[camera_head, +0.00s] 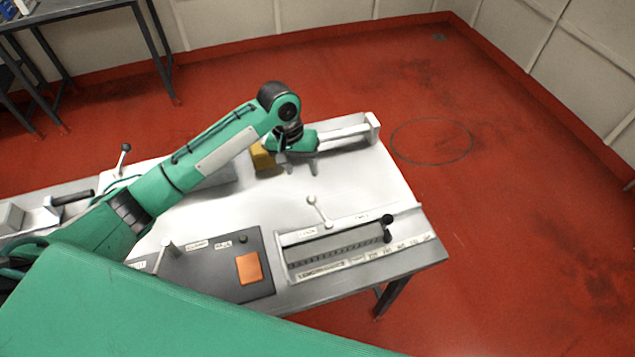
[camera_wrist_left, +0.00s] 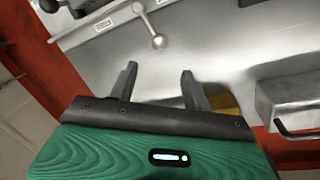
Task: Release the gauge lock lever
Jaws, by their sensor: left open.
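The gauge (camera_head: 345,250) is a long pale fixture with a dark scale along the front right of the bench. A small lever with a white ball tip (camera_head: 312,199), which looks like the lock lever, stands at its back edge beside a printed label. In the left wrist view the lever's ball (camera_wrist_left: 158,41) lies ahead of the fingertips. My left gripper (camera_head: 300,168) is above the bench, behind the lever and apart from it. Its fingers (camera_wrist_left: 158,70) are spread with nothing between them. My right gripper is not in view.
Black knobs (camera_head: 387,220) sit at the gauge's right end. A dark panel with an orange block (camera_head: 249,268) lies to its left. A yellow block (camera_head: 262,158) and a pale rail fixture (camera_head: 345,131) are near my left gripper. The white bench top (camera_head: 365,180) is clear behind the gauge.

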